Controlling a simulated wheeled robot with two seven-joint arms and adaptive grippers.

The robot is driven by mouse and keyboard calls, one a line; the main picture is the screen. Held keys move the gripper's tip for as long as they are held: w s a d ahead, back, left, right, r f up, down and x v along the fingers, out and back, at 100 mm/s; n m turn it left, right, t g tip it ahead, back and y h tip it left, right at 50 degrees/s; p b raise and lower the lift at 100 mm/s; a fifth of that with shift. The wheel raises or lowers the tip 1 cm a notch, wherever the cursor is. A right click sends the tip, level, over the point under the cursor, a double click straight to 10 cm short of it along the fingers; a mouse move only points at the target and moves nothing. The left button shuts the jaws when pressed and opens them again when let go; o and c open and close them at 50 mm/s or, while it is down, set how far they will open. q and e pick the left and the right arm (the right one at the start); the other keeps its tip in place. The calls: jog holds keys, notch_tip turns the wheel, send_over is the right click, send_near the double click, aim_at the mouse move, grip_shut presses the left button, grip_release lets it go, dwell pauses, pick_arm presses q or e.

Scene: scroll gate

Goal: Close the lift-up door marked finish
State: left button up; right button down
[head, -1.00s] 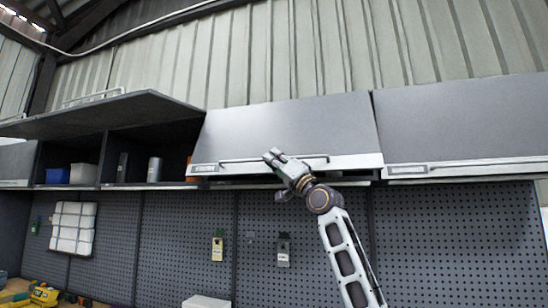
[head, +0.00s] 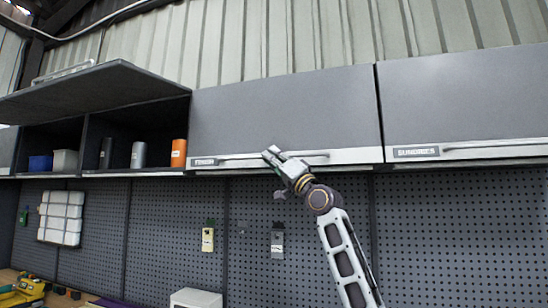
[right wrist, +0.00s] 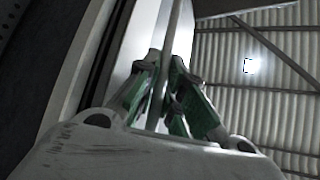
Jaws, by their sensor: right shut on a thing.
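The lift-up door (head: 285,112) marked finish is the grey middle panel of the wall cabinet. It hangs down with its pale lower edge at the cabinet bottom, and I see no clear gap there. Its label (head: 204,161) is at the lower left, beside a long bar handle (head: 240,157). My right gripper (head: 271,153) is shut on the handle near its middle. In the right wrist view the green-padded fingers (right wrist: 167,85) close around the bar (right wrist: 172,40). My left gripper is not in view.
A raised door (head: 95,88) on the left uncovers compartments with an orange container (head: 179,153), a grey cylinder (head: 138,154) and bins (head: 65,160). A shut door labelled sundries (head: 465,105) is on the right. Pegboard (head: 150,220) lies below.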

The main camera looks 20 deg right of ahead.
jog(key=shift+d+r, duration=0.1)
jog(key=shift+d, duration=0.05)
jog(key=shift+d+r, duration=0.1)
jog(key=c, duration=1.9)
grip_release()
jog(key=shift+o, duration=0.4)
jog(key=shift+w, duration=0.1)
jog(key=shift+w+f, duration=0.1)
jog(key=shift+f, duration=0.1)
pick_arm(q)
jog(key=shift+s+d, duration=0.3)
pick_arm(e)
jog(key=shift+f, duration=0.1)
jog(key=shift+s+d+f, duration=0.25)
jog(key=shift+s+f, duration=0.15)
jog(key=shift+s, duration=0.15)
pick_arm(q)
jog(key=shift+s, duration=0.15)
pick_arm(e)
jog(key=v, duration=1)
jog(key=shift+s, duration=0.2)
